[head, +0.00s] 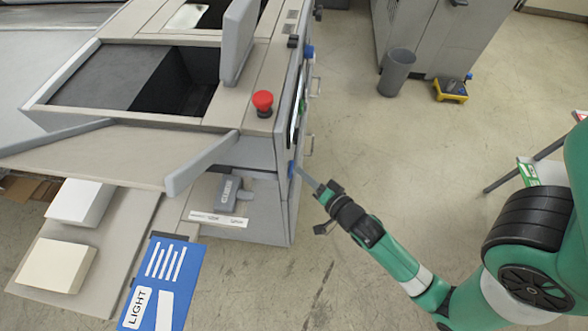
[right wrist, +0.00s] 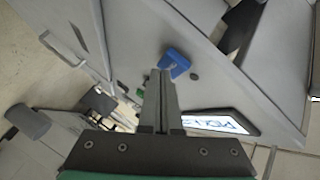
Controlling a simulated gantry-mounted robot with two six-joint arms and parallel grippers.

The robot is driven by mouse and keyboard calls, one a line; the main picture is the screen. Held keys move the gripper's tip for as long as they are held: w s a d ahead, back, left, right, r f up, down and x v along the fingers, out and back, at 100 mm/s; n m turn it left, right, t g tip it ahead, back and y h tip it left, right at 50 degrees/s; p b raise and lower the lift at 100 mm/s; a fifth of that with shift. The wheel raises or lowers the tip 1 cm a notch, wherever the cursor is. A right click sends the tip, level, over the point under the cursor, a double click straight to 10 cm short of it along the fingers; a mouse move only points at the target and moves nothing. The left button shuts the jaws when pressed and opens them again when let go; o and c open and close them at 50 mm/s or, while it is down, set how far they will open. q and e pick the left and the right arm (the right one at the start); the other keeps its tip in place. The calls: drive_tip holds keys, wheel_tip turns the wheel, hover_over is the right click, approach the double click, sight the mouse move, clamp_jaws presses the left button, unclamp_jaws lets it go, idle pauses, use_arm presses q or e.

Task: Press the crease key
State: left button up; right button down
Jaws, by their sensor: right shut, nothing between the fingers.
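A blue key (right wrist: 175,63) with a small pale mark sits on the grey side panel of the machine; I cannot read the mark, so I cannot confirm that it is the crease key. My left gripper is not in view.
A lit display (right wrist: 220,123) is set in the same panel. A red mushroom button (head: 263,101) stands on the machine top. A grey bin (head: 396,72) and a yellow-and-blue device (head: 453,88) stand on the floor behind. Open floor lies right of the machine.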

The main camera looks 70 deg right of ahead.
drive_tip(key=shift+w+b, duration=0.3)
idle(0.5)
drive_tip(key=shift+s+d+p, duration=0.1)
drive_tip(key=shift+s+p, duration=0.6)
drive_tip(key=shift+p, duration=0.2)
